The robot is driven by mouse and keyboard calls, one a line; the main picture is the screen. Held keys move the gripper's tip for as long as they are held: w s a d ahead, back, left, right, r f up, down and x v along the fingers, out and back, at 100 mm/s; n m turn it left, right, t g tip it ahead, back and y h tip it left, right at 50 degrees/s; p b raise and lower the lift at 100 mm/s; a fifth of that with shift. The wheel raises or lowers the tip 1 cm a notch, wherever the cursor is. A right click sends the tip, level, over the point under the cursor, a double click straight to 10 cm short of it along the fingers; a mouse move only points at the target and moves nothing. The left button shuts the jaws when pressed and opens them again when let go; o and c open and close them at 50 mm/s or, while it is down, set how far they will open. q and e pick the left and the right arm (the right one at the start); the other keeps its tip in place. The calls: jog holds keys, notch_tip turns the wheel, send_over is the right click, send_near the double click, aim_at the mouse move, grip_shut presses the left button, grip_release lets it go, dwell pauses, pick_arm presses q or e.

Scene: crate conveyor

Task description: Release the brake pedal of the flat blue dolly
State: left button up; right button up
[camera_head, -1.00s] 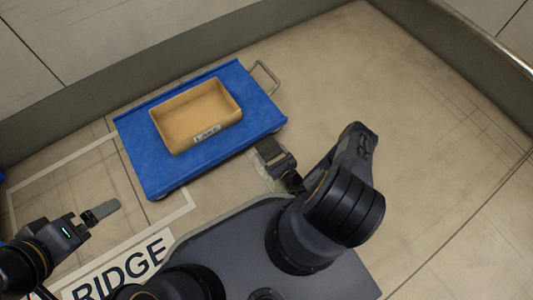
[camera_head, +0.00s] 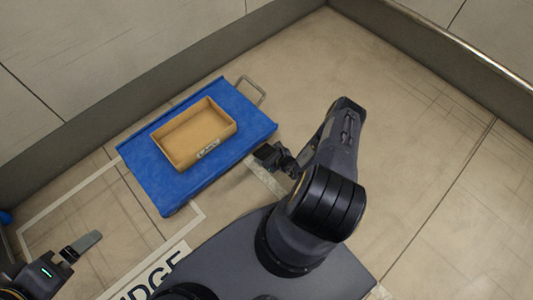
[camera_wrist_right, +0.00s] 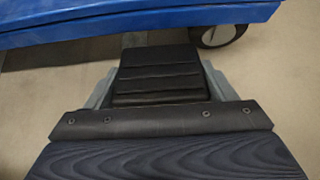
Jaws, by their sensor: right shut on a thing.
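The flat blue dolly (camera_head: 183,187) stands on the floor in the head view and carries a tan open box with a label (camera_head: 160,145). My right gripper (camera_head: 268,154) is low at the dolly's near right edge. In the right wrist view, its two grey fingers (camera_wrist_right: 160,72) flank a black ribbed brake pedal (camera_wrist_right: 157,88) and are shut on it. The blue deck edge and one wheel (camera_wrist_right: 220,35) show just beyond it. My left gripper (camera_head: 88,241) is away at the lower left; whether its jaws are open does not show.
A metal loop handle (camera_head: 252,88) sticks out from the dolly's far right end. Walls (camera_head: 60,157) run behind it and along the upper right. A pale taped outline with lettering (camera_head: 155,272) lies on the floor. The floor at right is clear.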

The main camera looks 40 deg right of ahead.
dwell(0.4)
jog(key=o, duration=1.4)
jog(key=p+v, duration=0.3)
jog(key=v, duration=0.4)
jog(key=shift+s+r, duration=0.25)
jog(key=shift+r, duration=0.05)
